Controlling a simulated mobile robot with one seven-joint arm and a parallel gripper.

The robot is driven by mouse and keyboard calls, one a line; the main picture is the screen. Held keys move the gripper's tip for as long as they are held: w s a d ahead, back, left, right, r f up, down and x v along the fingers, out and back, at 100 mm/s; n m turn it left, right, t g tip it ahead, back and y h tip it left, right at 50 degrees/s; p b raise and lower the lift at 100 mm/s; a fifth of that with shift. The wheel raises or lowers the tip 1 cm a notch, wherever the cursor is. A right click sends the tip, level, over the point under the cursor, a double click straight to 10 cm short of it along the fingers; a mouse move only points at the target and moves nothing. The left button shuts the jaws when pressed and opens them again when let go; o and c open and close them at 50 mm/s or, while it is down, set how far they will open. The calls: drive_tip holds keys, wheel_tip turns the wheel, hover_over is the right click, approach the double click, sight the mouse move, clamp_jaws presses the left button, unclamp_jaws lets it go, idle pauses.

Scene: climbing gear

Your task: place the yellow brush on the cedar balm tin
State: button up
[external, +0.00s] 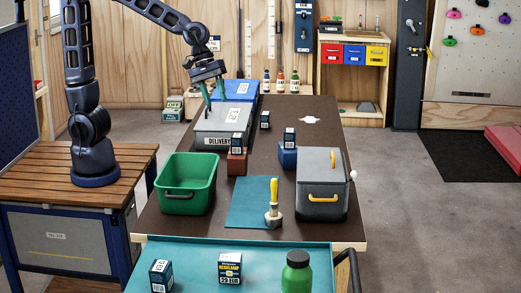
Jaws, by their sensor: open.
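The yellow brush (274,190) stands upright, handle up, at the front right of a teal mat on the dark table. Its lower end meets a short grey-beige round part (273,216); I cannot tell whether this is the brush head or a tin under it. No label reading cedar balm is legible, so I cannot pick out that tin. My gripper (213,98) is open, pointing down over the grey delivery box (215,125) at the table's back left, well away from the brush. I see nothing between its fingers.
A green bin (188,182) stands left of the mat (245,204), a grey yellow-handled case (322,190) right of it. Small dark boxes sit on a red block (237,162) and a blue block (287,157). A teal tray (190,250) in front holds boxes and a green bottle (297,273).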

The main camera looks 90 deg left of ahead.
drive_tip(key=s+a+r+m+y, duration=0.1)
drive_tip(key=s+a+m, duration=0.2)
drive_tip(key=s+m, duration=0.2)
drive_tip(key=s+a+r+m+y, duration=0.1)
drive_tip(key=s+a+m, duration=0.2)
drive_tip(key=s, duration=0.8)
drive_tip(key=s+a+r+m+t, duration=0.1)
drive_tip(key=s+a+m, duration=0.2)
drive_tip(key=s+m, duration=0.4)
drive_tip(key=shift+s+a+r+y, duration=0.2)
drive_tip(key=shift+s+y, duration=0.2)
drive_tip(key=shift+s, duration=0.6)
